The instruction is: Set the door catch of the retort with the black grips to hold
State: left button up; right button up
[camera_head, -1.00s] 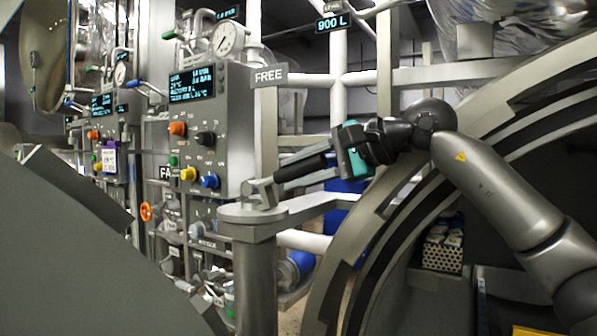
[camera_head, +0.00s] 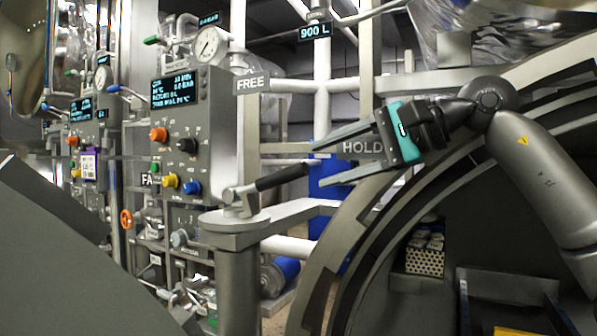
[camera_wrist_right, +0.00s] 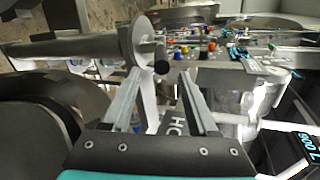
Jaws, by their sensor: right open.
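The door catch is a lever with a black grip (camera_head: 282,178) on a grey post (camera_head: 238,275) beside the round retort opening. The lever points right and slightly up, toward the side of the HOLD label (camera_head: 362,147); the FREE label (camera_head: 251,84) is above the post. My right gripper (camera_head: 316,165) is open, its fingertips just right of the grip's end, with nothing held. In the right wrist view the dark round grip end (camera_wrist_right: 161,68) shows between and just beyond the open fingertips (camera_wrist_right: 160,76). My left gripper is not in view.
A control panel (camera_head: 186,130) with coloured knobs stands left of the post. The retort's ring-shaped rim (camera_head: 345,255) curves close below my right gripper. A perforated crate (camera_head: 425,260) sits inside the opening. A large dark grey panel (camera_head: 70,260) fills the lower left.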

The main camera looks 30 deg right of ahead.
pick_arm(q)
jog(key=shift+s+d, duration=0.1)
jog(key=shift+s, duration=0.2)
pick_arm(e)
jog(key=v, duration=0.5)
jog(key=shift+s+d, duration=0.15)
jog(key=shift+s, duration=0.1)
